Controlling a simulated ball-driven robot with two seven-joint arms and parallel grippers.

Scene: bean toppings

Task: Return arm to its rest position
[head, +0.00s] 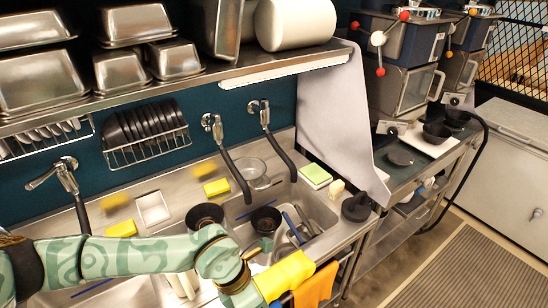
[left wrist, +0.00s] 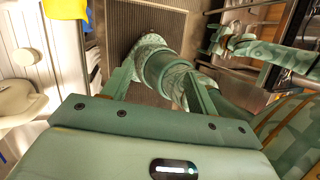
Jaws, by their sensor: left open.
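My left arm (head: 130,258) crosses the lower left of the head view in front of the sink counter. It bends down at the front edge, and its gripper is out of that view. In the left wrist view my left gripper (left wrist: 160,72) has its two green fingers apart with nothing held between them. Past the fingers are a patterned green part of my body and the ribbed floor mat (left wrist: 118,22). A green claw-like end (left wrist: 226,40), perhaps my right gripper, shows small at upper right; its jaws are unclear.
The sink counter (head: 165,185) holds dark bowls (head: 265,219), yellow sponges (head: 217,187) and utensils. Yellow (head: 284,276) and orange (head: 316,287) cloths hang at its front edge, close to my arm. Metal pans (head: 38,82) fill the shelf above. The floor mat (head: 465,270) at right is clear.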

